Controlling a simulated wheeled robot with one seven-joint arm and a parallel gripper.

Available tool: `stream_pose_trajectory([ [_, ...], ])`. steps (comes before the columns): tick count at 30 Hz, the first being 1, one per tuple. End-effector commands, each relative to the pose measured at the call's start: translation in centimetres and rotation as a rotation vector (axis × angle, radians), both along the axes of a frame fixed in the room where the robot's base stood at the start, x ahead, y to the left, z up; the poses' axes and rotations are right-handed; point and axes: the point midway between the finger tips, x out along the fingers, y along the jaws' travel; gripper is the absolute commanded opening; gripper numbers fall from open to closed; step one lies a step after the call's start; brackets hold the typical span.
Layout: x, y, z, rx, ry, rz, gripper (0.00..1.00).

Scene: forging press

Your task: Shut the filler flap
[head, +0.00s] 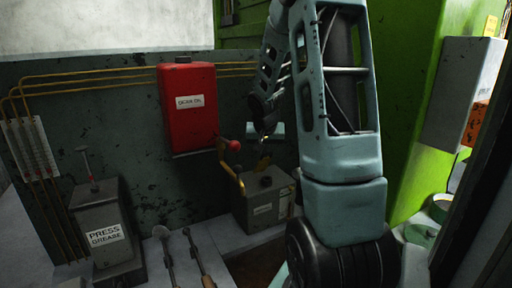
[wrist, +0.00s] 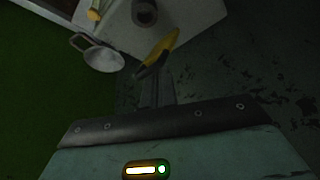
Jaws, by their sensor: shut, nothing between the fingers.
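A dark grey box (head: 260,210) with a black round cap on top stands on the bench beside a brass lever with a red knob (head: 233,145). In the wrist view its pale top (wrist: 185,17) and dark cap (wrist: 145,12) show at the upper edge. A round grey metal piece with a loop (wrist: 97,52) sits beside the box's edge; it may be the filler flap, but I cannot tell for sure. My arm hides the area right of the box.
A red oil tank (head: 187,108) hangs on the dark wall behind. A press grease canister (head: 100,225) stands at left, with long tools (head: 195,258) on the bench near it. The green press (head: 410,130) and a grey cabinet (head: 460,92) are at right.

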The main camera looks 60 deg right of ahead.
Motion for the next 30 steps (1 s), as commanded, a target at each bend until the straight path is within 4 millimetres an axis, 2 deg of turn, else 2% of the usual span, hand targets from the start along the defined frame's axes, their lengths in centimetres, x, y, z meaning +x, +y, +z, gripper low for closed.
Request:
stream_pose_trajectory([
  [14,0.1,-0.1,0.3,-0.003,-0.003,0.000,0.00],
  [30,0.1,-0.1,5.2,-0.004,-0.003,0.000,0.00],
])
